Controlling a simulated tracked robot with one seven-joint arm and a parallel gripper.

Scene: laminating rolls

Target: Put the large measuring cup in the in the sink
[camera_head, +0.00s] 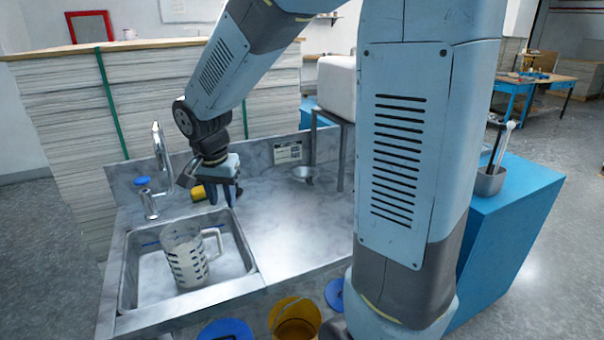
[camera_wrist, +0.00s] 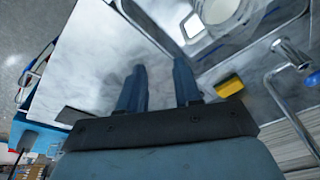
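The large measuring cup (camera_head: 187,256) is a clear jug with dark markings and a white handle on its right side. It stands in the sink (camera_head: 250,262), near the middle of the basin. In the wrist view the cup (camera_wrist: 216,12) shows at the top, partly cut off by the frame edge. My gripper (camera_head: 222,200) is above the counter at the sink's back right edge, apart from the cup. In the wrist view its two blue fingers (camera_wrist: 164,75) are spread with nothing between them.
A chrome faucet (camera_head: 160,165) with a blue cap rises behind the sink. The counter (camera_head: 290,225) right of the sink is clear.

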